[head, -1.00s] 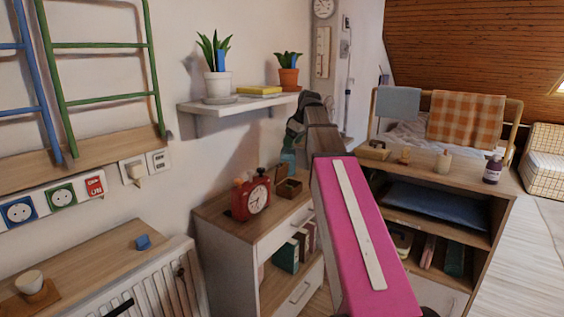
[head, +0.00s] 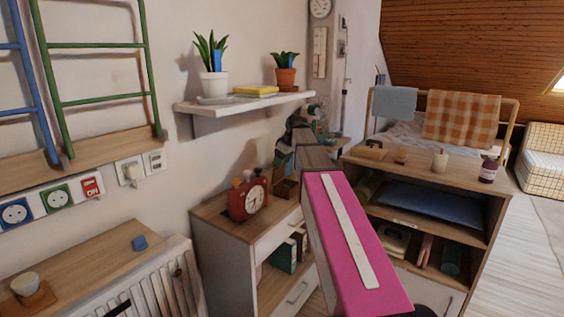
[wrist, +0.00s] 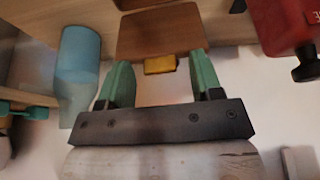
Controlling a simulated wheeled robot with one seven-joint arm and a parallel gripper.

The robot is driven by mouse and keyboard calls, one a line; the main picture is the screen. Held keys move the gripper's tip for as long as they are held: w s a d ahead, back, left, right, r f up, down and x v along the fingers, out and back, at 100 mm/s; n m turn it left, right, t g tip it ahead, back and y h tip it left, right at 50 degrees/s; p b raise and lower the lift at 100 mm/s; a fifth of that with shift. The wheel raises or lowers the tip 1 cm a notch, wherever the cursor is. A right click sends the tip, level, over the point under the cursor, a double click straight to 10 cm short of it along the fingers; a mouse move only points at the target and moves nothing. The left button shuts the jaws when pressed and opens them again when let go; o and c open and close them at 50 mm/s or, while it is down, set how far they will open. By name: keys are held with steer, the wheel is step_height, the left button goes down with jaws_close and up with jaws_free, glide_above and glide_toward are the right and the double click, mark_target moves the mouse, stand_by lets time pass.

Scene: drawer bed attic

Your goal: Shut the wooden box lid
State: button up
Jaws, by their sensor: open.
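The wooden box (head: 285,189) stands on the small cabinet beside the red clock, partly hidden behind my arm in the head view. In the wrist view its brown lid panel (wrist: 160,33) shows at the top middle, with a small yellow catch (wrist: 160,65) at its edge. The lid looks raised open. My gripper (wrist: 158,68) has its two green fingers apart, with the catch edge of the lid seen between their tips. Nothing is gripped, and I cannot tell whether the fingers touch the lid. In the head view my gripper is small and mostly behind my arm.
The red clock (head: 248,195) stands close by the box and shows at the upper right of the wrist view. A blue bottle (wrist: 78,72) is left of the fingers there. A wall shelf (head: 245,102) with potted plants hangs above. An open shelf unit (head: 420,165) stands right.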

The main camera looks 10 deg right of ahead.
jaws_close()
steer(key=shift+s, duration=0.15)
